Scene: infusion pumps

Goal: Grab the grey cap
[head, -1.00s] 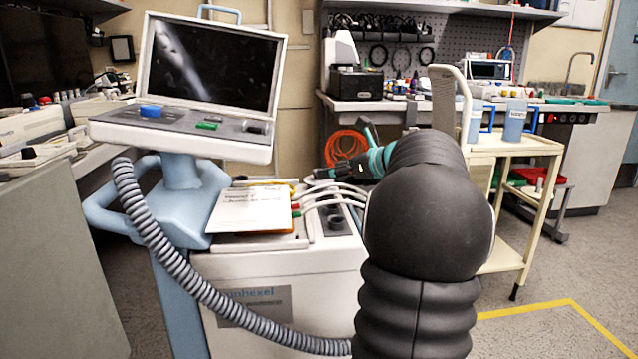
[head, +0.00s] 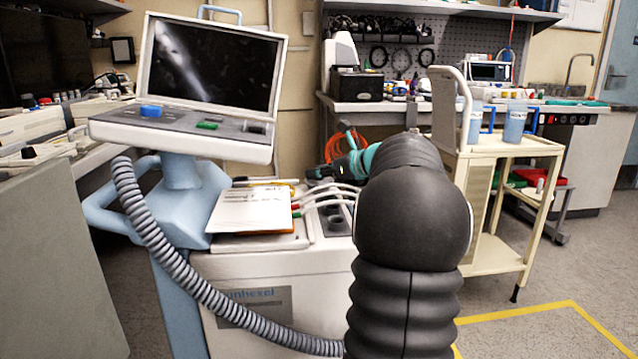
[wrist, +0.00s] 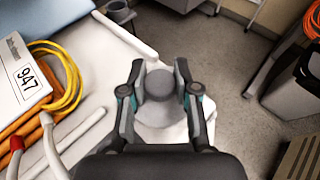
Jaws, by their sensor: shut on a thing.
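The grey cap (wrist: 160,84) shows in the wrist view as a round, dark grey top between the two fingers. A paler grey round part shows just below it in the picture, and I cannot tell whether it belongs to the cap. My gripper (wrist: 160,78) has one finger on each side of the cap and is shut on it. The cap is over or near the edge of the white cart top; its exact height is unclear. In the head view my arm hides the cap and most of my gripper.
A ribbed grey hose (head: 165,235) hangs in front. A cream trolley (head: 520,150) stands to the right. Open floor lies at lower right.

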